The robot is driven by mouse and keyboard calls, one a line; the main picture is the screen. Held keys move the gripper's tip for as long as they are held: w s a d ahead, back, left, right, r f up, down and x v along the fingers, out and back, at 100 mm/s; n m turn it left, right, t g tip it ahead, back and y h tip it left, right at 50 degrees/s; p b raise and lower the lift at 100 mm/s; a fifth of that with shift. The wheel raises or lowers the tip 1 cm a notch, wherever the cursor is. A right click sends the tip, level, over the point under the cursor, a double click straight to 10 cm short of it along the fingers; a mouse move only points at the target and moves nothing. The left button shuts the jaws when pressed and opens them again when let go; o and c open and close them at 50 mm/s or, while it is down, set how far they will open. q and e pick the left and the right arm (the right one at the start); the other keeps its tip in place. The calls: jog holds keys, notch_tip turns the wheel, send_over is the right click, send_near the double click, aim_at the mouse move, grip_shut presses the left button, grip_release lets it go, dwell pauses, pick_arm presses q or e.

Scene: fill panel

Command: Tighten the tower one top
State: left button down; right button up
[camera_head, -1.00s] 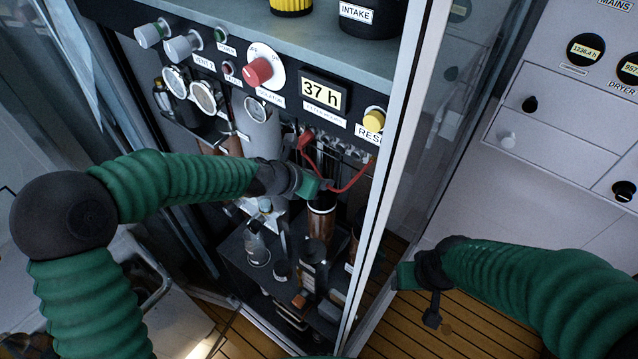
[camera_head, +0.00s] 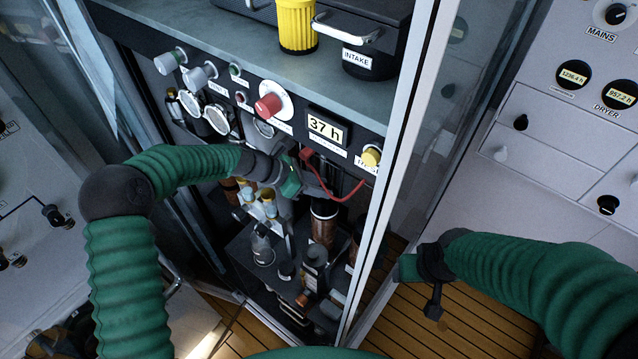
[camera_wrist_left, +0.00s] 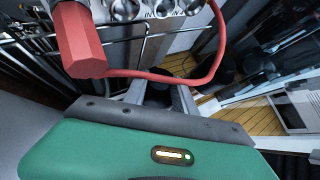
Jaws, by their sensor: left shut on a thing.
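A copper-brown cylinder with a dark top (camera_head: 323,226), apparently tower one, stands in the cabinet below the hour display. My left gripper (camera_head: 313,190) is at its upper end. Its jaws are shut on what appears to be the tower top, mostly hidden by the gripper. In the left wrist view the grey fingers (camera_wrist_left: 160,97) reach away past the green gripper body, with something dark between them. My right gripper (camera_head: 434,290) hangs outside the cabinet at the right, over the wooden floor, apart from the tower. Its jaw state is unclear.
A red hexagonal plug (camera_wrist_left: 80,40) and its red cable (camera_head: 345,196) hang close to my left gripper. The control panel has a red knob (camera_head: 268,106), a "37 h" display (camera_head: 325,129) and a yellow button (camera_head: 371,156). A pale cabinet frame post (camera_head: 408,110) stands between my arms.

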dwell(0.3)
pick_arm(q)
jog(key=c, duration=1)
grip_release()
